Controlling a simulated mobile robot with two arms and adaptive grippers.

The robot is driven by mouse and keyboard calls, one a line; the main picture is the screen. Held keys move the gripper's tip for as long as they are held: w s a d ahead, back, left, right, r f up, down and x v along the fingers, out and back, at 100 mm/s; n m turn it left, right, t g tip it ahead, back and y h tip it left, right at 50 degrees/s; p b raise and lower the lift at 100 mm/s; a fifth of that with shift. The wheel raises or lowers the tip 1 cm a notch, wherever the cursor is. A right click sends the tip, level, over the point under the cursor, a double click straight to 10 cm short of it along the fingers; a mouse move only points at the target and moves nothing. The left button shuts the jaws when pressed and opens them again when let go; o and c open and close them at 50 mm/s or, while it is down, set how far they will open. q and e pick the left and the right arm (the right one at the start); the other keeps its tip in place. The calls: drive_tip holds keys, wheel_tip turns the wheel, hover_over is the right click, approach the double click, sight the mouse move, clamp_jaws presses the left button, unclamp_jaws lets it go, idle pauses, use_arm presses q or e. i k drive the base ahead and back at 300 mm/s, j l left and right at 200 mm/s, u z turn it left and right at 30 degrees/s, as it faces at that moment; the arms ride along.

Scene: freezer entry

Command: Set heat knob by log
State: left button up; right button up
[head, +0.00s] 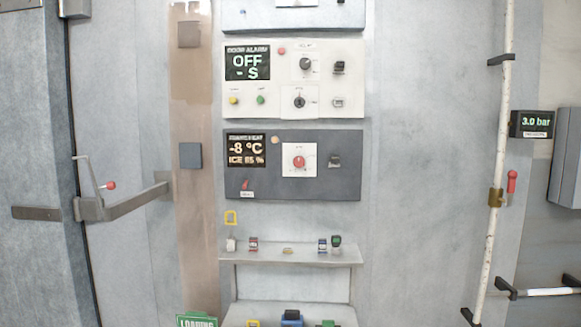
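A red knob (299,162) sits on a white plate in the middle of a dark grey panel (295,190); it looks like the heat knob, but its label is too small to read. The display (247,150) at the panel's left reads -8 °C and ICE 85 %. A dark switch (334,160) is right of the knob, and a small red lever (245,184) is below the display. I cannot make out a log. Neither of my grippers is in view.
A white panel (350,85) above has a door alarm display (247,62) reading OFF. Below, a shelf (300,254) holds several small items. A door handle (135,198) juts out at left. A white vertical pipe (500,130) with a red-handled valve (511,182) is at right.

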sight(299, 162)
drive_tip(key=u, duration=1.8)
drive_tip(key=l+z, duration=0.7)
drive_tip(key=z, duration=0.2)
drive_tip(key=i+l+z, duration=0.15)
drive_tip(key=l+z, duration=0.15)
drive_tip(key=z, duration=0.15)
